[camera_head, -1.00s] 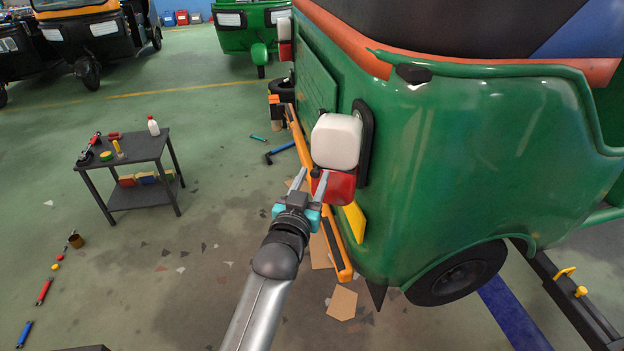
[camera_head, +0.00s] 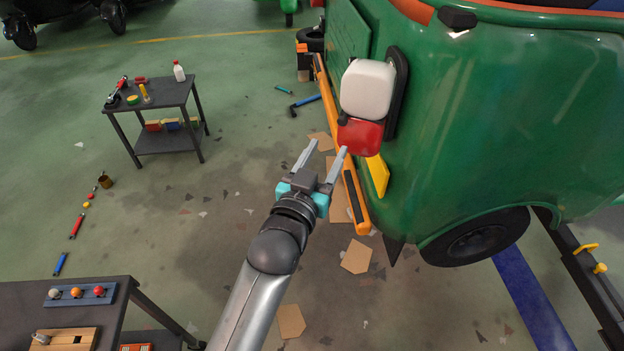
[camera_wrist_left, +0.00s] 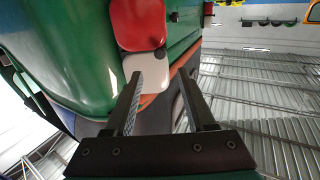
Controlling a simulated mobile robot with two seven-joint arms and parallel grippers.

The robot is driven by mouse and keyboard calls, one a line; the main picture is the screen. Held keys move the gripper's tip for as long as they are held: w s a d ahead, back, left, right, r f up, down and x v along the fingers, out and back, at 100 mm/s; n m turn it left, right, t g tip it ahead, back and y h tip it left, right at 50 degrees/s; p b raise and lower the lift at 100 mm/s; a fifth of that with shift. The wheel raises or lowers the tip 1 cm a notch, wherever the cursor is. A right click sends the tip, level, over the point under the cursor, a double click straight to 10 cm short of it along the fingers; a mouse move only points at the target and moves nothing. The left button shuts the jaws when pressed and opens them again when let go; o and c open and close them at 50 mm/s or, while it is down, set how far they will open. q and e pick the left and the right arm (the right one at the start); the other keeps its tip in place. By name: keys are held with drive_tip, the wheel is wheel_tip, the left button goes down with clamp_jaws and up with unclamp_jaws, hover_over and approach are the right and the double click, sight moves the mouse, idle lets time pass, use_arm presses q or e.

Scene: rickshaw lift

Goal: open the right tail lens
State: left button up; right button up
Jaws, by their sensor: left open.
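The right tail lamp sits on the corner of the green rickshaw (camera_head: 480,130). Its white lens (camera_head: 368,89) is above and its red lens (camera_head: 360,136) is below, beside a black upright bracket (camera_head: 398,90). In the left wrist view the red lens (camera_wrist_left: 138,24) and the white lens (camera_wrist_left: 150,73) appear beyond the fingers. My left gripper (camera_head: 325,158) is open and empty, just left of and below the red lens in the head view. Whether a fingertip touches the lamp cannot be told. My right gripper is not in view.
An orange bumper (camera_head: 343,150) runs along the rickshaw below the lamp. A tool table (camera_head: 165,92) stands at the left, and another table (camera_head: 120,300) at the lower left. Cardboard pieces (camera_head: 356,257) lie on the floor, which is mostly clear between.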

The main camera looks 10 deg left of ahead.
use_arm(q)
drive_tip(key=s+a, duration=0.1)
drive_tip(key=s, duration=0.5)
drive_tip(key=shift+s+b, duration=0.4)
drive_tip(key=shift+b, duration=0.05)
drive_tip(key=shift+c, duration=0.3)
